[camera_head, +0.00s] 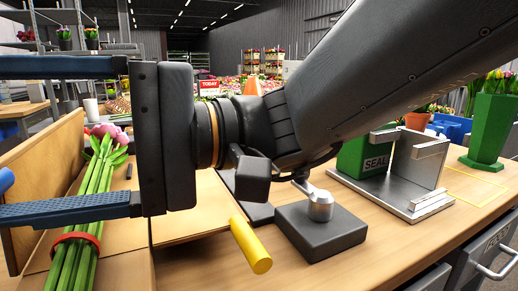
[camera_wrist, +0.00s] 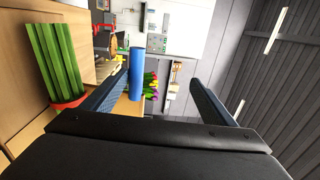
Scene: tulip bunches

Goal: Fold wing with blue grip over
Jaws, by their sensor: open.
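The blue grip (camera_head: 5,180) shows at the left edge of the head view, partly cut off. It is a blue cylinder (camera_wrist: 136,75) in the wrist view, near the left finger and apart from the right one. A wooden panel (camera_head: 55,158) stands steeply beside the tulip bunch (camera_head: 95,190), which has pink heads, green stems and a red band. My gripper (camera_head: 20,140) is open and empty, one finger above the other in the head view. Its fingertips there are cut off; they also show in the wrist view (camera_wrist: 165,68). Whether a finger touches the grip I cannot tell.
A flat wooden wing (camera_head: 192,205) with a yellow grip (camera_head: 250,245) lies right of the bunch. A dark block with a metal knob (camera_head: 320,232), a green SEAL box (camera_head: 362,158) in a metal stand and a green vase (camera_head: 488,130) stand farther right.

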